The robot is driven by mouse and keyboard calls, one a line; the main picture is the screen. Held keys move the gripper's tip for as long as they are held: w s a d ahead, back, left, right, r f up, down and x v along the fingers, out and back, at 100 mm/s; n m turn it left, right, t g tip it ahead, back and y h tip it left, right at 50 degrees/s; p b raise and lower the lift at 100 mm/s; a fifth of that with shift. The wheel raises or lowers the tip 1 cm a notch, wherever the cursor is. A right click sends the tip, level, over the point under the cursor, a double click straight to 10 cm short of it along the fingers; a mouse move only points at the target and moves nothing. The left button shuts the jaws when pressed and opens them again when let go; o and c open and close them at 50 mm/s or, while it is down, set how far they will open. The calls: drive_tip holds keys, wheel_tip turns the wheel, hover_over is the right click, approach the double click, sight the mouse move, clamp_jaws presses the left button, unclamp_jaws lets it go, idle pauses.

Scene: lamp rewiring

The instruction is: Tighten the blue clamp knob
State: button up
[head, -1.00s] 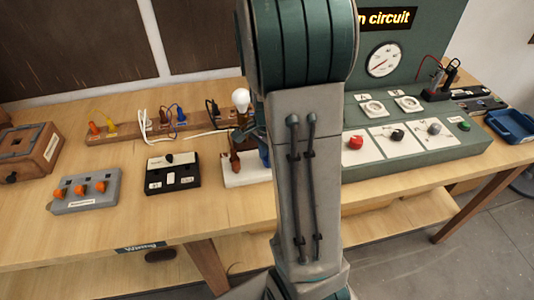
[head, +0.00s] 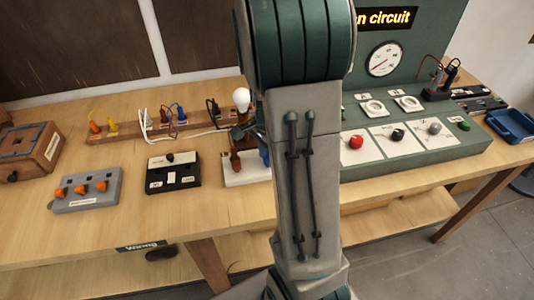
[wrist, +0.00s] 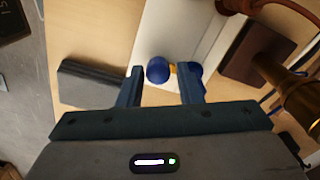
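In the wrist view my gripper (wrist: 162,88) is open, with its two dark blue fingers apart. A round blue clamp knob (wrist: 158,70) shows just beyond the fingertips, in the gap and nearer the left finger. A second blue part (wrist: 196,73) shows behind the right fingertip, with a bit of yellow between the two. They are at a white base (wrist: 185,30). Whether a finger touches the knob cannot be told. In the head view my arm hides most of this spot; a blue piece (head: 264,157) peeks out beside the arm above the white base (head: 245,177).
A black switch box (head: 173,181) and grey block with orange knobs (head: 86,193) are left. The green panel (head: 430,158) is right. The front table strip is clear.

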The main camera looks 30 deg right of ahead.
drive_tip(key=shift+r, duration=0.1)
wheel_tip(320, 180, up, 14)
idle(0.4)
drive_tip(key=shift+f, duration=0.2)
drive_tip(key=s+a+n+t, duration=0.3)
drive_tip(key=s+a+n, duration=0.9)
drive_tip(key=n, duration=0.4)
drive_tip(key=shift+s+a+f, duration=0.2)
drive_tip(key=shift+s+f, duration=0.1)
drive_tip(key=shift+s, duration=0.25)
